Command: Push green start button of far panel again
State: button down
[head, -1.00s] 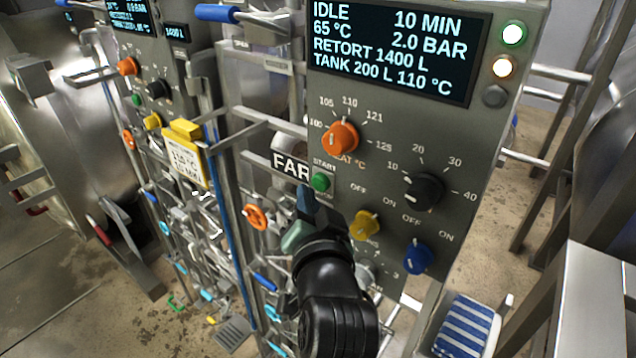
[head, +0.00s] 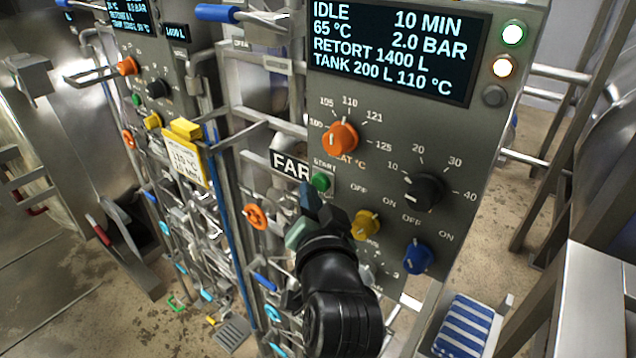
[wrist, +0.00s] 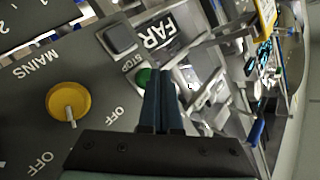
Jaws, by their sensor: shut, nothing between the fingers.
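The far panel (head: 400,110) is grey, with a "FAR" label (head: 290,165) and a screen (head: 390,45) reading IDLE, 65 °C, 10 MIN, 2.0 BAR. Its green start button (head: 320,182) sits right of the label, under the word START. My gripper (head: 308,192) is shut and empty, its fingertips just below and left of the button in the head view. In the wrist view the closed fingers (wrist: 161,75) point at the panel, and the green button (wrist: 148,78) shows partly behind them. I cannot tell whether the tips touch it.
An orange temperature knob (head: 341,138), a black time knob (head: 424,192), a yellow knob (head: 366,224) and a blue knob (head: 417,257) surround the button. A dark stop button (wrist: 120,39) is close by in the wrist view. Pipes and valves stand left of the panel.

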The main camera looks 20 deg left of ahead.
jog(key=shift+w+d, duration=0.35)
jog(key=shift+w, duration=0.4)
dwell(0.8)
dwell(0.4)
jog(key=shift+s+a, duration=0.2)
jog(key=shift+s, duration=0.35)
jog(key=shift+s+a, duration=0.2)
jog(key=shift+s, duration=0.3)
jog(key=s, duration=0.1)
jog(key=s+a+p, duration=0.1)
jog(key=s, duration=0.2)
jog(key=shift+s+a+p, duration=0.35)
jog(key=shift+p, duration=0.05)
